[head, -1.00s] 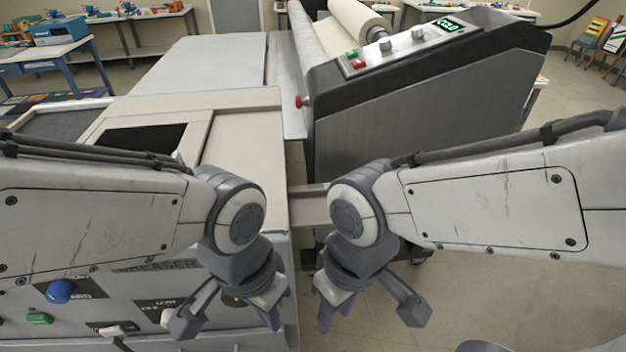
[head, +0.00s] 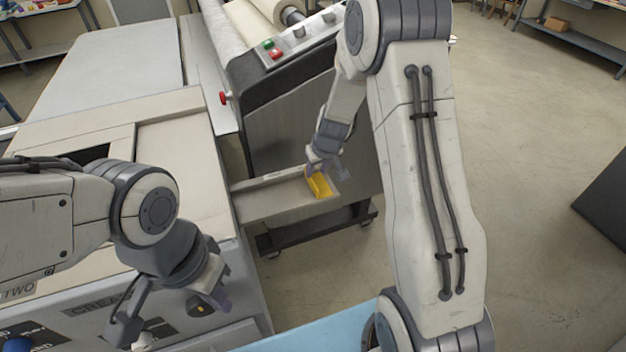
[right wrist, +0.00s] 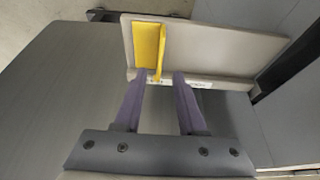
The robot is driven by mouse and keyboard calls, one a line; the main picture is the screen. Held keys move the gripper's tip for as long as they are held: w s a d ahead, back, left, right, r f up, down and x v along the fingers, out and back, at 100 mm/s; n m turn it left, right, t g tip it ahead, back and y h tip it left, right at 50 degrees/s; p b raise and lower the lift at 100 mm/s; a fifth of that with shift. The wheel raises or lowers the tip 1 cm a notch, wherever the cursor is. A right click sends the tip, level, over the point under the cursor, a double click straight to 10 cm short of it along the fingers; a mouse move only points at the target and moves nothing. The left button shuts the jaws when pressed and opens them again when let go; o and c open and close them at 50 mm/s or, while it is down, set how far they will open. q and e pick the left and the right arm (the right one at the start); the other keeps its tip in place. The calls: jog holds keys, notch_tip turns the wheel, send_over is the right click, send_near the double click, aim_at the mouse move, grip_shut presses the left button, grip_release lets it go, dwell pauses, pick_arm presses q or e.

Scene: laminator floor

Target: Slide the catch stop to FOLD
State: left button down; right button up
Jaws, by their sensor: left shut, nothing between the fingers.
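The yellow catch stop (head: 318,184) sits at the right end of a pale catch tray (head: 262,203) that juts out beside the creaser. In the right wrist view the stop (right wrist: 148,45) is a flat yellow plate with an upright fin, near the tray's left end. My right gripper (head: 325,170) is just above the stop. Its two purple fingers (right wrist: 159,76) are open, with the fin in the gap ahead of their tips; I see no contact. A label strip on the tray edge is too small to read. My left gripper (head: 218,298) is shut and empty before the creaser's front panel.
A blue surface (head: 310,332) lies at the bottom. Open floor (head: 530,200) is at the right.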

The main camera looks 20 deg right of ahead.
aim_at(313, 181)
jog(key=b+x, duration=0.2)
jog(key=x, duration=0.6)
jog(key=shift+w+f, duration=0.1)
jog(key=shift+f, duration=0.25)
grip_shut()
dwell(1.0)
